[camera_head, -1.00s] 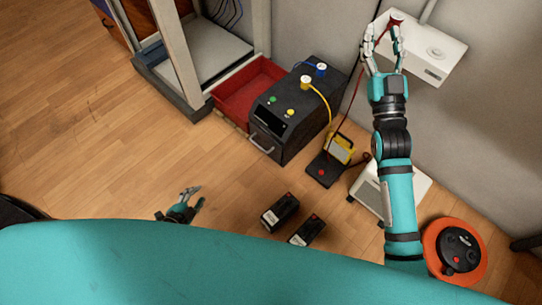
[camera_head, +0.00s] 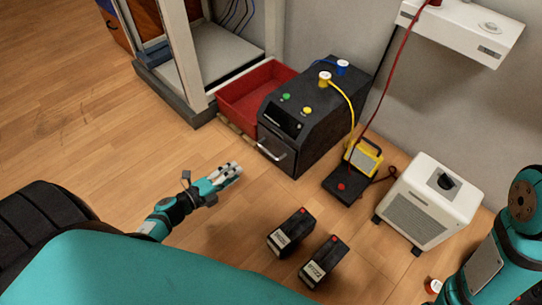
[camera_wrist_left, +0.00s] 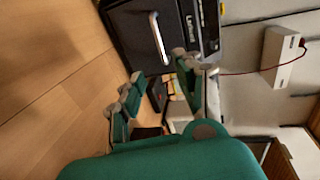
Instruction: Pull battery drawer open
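A black UPS-like unit (camera_head: 335,90) stands on the floor beside the rack. Its front carries a closed drawer with a silver handle (camera_head: 271,149). The handle also shows in the left wrist view (camera_wrist_left: 158,38), beyond the fingertips. My left gripper (camera_head: 230,172) is in front of and to the left of the unit, apart from the handle. In the left wrist view its fingers (camera_wrist_left: 160,76) are spread with nothing held between them. Only my right arm's links show at the right edge; its gripper is out of view.
Two black battery blocks (camera_head: 291,233) (camera_head: 324,262) stand on the floor in front. A red open bin (camera_head: 236,108) sits left of the unit. A yellow device (camera_head: 363,158) and a white heater-like box (camera_head: 428,202) stand to the right.

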